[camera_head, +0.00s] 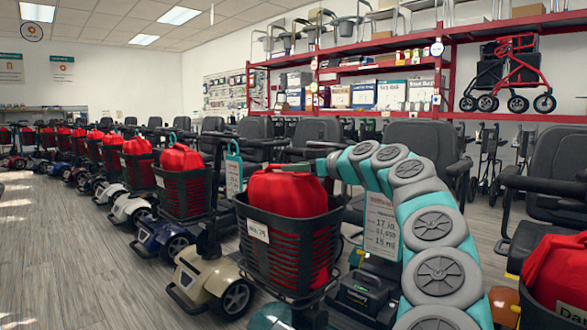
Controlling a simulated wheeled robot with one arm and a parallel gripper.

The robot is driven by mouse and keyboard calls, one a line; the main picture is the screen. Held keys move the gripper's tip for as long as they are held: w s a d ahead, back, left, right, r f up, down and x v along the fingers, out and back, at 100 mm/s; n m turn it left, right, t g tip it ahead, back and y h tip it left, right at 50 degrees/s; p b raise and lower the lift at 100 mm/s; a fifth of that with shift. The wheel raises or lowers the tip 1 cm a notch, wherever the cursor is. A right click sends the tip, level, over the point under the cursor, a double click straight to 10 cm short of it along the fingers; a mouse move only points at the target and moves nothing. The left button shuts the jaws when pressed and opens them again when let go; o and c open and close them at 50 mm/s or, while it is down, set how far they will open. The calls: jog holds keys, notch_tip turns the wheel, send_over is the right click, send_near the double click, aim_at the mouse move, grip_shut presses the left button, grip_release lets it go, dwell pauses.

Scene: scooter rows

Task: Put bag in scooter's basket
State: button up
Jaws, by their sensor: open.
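A red bag (287,193) sits upright in the black mesh basket (290,250) of the nearest middle scooter. The basket has a small white label on its front left. My arm arches in from the lower right, and my gripper (303,167) is at the bag's top right, open. Its fingertips are small and dark here, so I cannot tell whether they touch the bag. Another red bag (560,275) sits in a basket (547,316) at the right edge, partly cut off.
A row of scooters with red bags in their baskets, such as this one (182,195), runs to the far left. Black seats (425,140) stand behind. Red shelving (350,112) lines the back wall. The wooden floor (70,255) is clear at left.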

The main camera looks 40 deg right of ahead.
jog(key=s+r, duration=0.1)
jog(key=s, duration=0.9)
jog(key=shift+d+r, duration=0.2)
jog(key=shift+d, duration=0.15)
